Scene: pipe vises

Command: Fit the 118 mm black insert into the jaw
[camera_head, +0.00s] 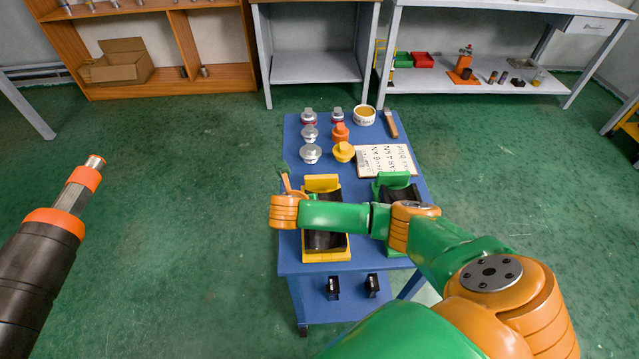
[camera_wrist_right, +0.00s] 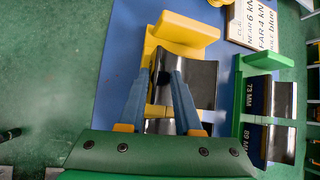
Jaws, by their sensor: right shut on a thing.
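The yellow vise (camera_head: 322,183) stands on the blue table, with black curved jaw surfaces (camera_head: 325,240). It also shows in the right wrist view (camera_wrist_right: 184,30), with a dark curved piece (camera_wrist_right: 200,82) in it. My right gripper (camera_wrist_right: 168,68) is over this vise, its two fingers close around a dark piece that I take for the black insert; the fingertips and any size mark are hard to make out. My right arm hides part of the vise in the head view. My left arm's end (camera_head: 95,162) is at the left, away from the table; its fingers cannot be made out.
A green vise (camera_head: 394,180) with black inserts marked 73 MM and 89 MM stands to the right. Weights, a yellow-filled tub (camera_head: 364,115), a brush (camera_head: 391,124) and a printed sheet (camera_head: 385,161) lie behind. Two black pieces (camera_head: 333,288) are on the lower shelf. Floor is clear around.

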